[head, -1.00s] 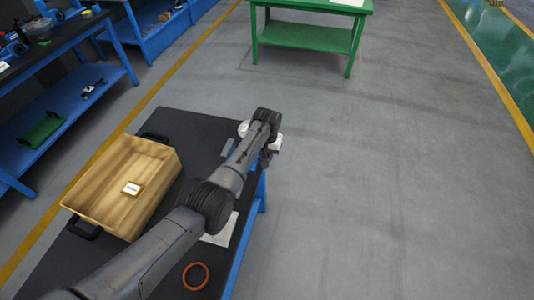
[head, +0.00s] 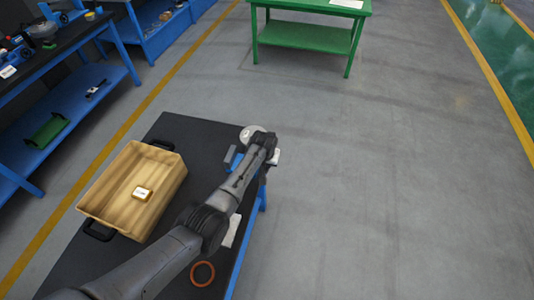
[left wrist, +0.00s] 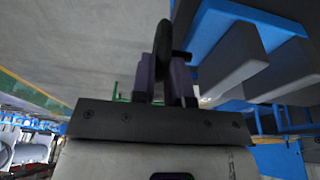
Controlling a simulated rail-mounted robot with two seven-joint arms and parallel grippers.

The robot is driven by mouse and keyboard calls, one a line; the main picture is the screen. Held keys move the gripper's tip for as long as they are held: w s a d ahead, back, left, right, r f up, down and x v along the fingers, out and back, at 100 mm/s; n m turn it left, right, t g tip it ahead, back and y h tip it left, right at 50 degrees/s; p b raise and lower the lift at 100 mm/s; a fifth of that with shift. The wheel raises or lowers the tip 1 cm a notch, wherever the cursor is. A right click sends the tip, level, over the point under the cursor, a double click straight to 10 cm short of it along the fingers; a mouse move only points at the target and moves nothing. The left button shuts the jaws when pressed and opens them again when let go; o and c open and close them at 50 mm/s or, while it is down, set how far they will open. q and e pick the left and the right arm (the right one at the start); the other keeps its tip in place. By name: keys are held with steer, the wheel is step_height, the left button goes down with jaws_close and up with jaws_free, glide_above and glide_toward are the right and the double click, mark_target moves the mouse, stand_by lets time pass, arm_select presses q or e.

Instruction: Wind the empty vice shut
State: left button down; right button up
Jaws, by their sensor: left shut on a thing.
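The blue vice (head: 234,158) sits at the right edge of the black bench, partly hidden by my left arm in the head view. In the left wrist view the vice (left wrist: 240,24) is close at upper right, with grey blocks beside its blue parts. I cannot tell how wide its jaws stand. My left gripper (left wrist: 165,76) is shut on a dark handle (left wrist: 162,43), which stands up between its fingers. The gripper is beside the vice, past the bench edge. My right gripper is not in view.
A wooden box (head: 112,200) with black handles holds a small pale block (head: 142,193). An orange-brown ring (head: 203,273) lies near the bench's right edge. A round white part (head: 250,132) is behind the vice. The floor to the right is clear.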

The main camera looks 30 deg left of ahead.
arm_select(q)
steer(key=t+p, duration=0.2)
steer(key=shift+s+d+r+p, duration=0.1)
steer(key=shift+s+p, duration=0.2)
steer(key=shift+s, duration=0.1)
steer(key=shift+s+f+t+y+p, duration=0.25)
steer(key=shift+t+p, duration=0.25)
steer(key=shift+t, duration=0.3)
steer(key=shift+f, duration=0.1)
steer(key=shift+t, duration=0.3)
steer(key=c, duration=1.1)
jaws_free()
